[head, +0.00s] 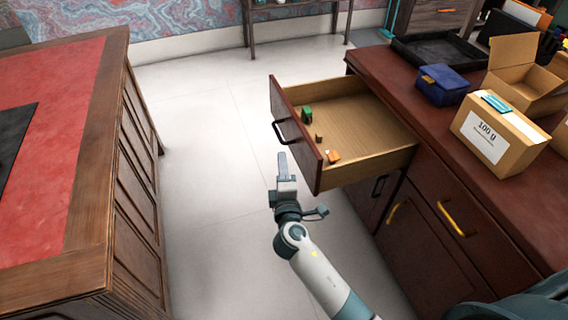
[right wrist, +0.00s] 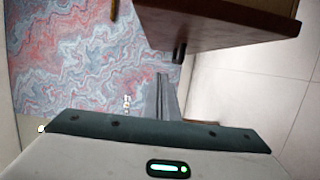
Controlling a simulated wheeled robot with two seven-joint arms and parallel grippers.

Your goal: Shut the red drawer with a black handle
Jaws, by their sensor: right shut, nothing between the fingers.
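The red drawer (head: 298,148) is pulled far out of the dark red cabinet on the right in the head view. Its black handle (head: 279,132) is on the front panel, facing left. Small green, brown and orange items lie inside. My right gripper (head: 282,160) is shut and empty, just in front of and below the drawer front, left of its near half. In the right wrist view the closed fingers (right wrist: 165,98) are near a dark red-brown panel (right wrist: 220,25) that appears to be the drawer, with a dark handle-like part beside it. I cannot tell whether they touch. My left gripper is not in view.
The cabinet top (head: 470,165) holds a cardboard box (head: 500,137), an open carton (head: 520,70), a blue box (head: 442,85) and a black tray (head: 435,48). Yellow handles (head: 392,213) mark lower fronts. A leather-topped desk (head: 60,160) stands left, with clear floor (head: 210,150) between.

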